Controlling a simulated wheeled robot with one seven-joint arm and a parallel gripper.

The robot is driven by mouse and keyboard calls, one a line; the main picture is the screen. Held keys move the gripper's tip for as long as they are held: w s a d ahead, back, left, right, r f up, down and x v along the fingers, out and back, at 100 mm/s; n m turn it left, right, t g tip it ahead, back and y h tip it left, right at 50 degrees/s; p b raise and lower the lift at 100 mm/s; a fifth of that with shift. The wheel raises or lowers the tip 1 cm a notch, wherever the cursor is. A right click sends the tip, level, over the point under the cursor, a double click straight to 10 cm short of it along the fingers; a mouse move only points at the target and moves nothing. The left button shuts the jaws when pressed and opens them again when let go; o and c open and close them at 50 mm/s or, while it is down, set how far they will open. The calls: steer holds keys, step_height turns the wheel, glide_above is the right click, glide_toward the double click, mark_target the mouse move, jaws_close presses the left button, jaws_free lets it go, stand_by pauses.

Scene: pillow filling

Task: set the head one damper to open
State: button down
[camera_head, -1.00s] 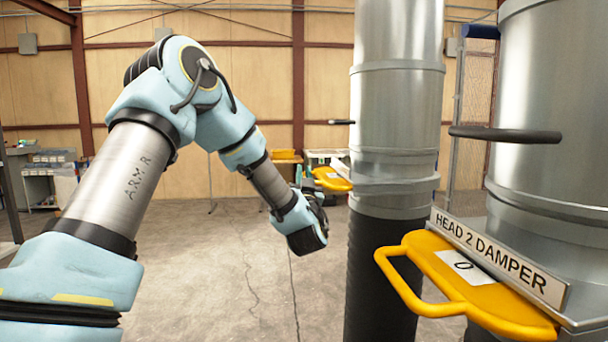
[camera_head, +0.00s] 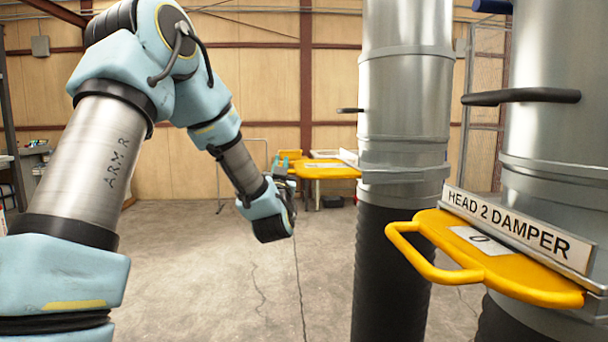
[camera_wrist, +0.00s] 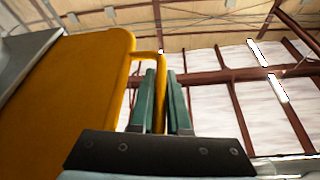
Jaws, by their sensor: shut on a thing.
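The far duct (camera_head: 405,110) carries a yellow sliding damper plate (camera_head: 330,172) that sticks out to the left. Its small pale label is too edge-on to read. The near damper's sign (camera_head: 515,232) reads HEAD 2 DAMPER, so the far one appears to be head one. In the wrist view the far plate (camera_wrist: 65,95) fills the left side, with its handle bar running down at its right edge. My gripper (camera_wrist: 160,85) is shut on that bar, one teal finger on each side. In the head view my gripper (camera_head: 284,166) is at the plate's outer left end.
The near duct (camera_head: 555,110) stands at the right, with its own yellow damper plate (camera_head: 510,275) and loop handle jutting left. Dark rods (camera_head: 520,97) stick out from both ducts. A black hose (camera_head: 388,270) hangs under the far duct. The concrete floor at centre is clear.

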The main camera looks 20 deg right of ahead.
steer(key=w+a+b, duration=0.2)
steer(key=a+b, duration=0.1)
steer(key=a, duration=0.4)
steer(key=w+a+b, duration=0.3)
steer(key=a, duration=0.5)
steer(key=shift+a, duration=0.25)
steer(key=c, duration=1.2)
jaws_free()
steer(key=shift+a, duration=0.15)
steer(key=o, duration=0.3)
steer(key=shift+s+b, duration=0.1)
steer(key=shift+b, duration=0.2)
steer(key=shift+b+v, duration=2)
steer(key=shift+v, duration=3.35)
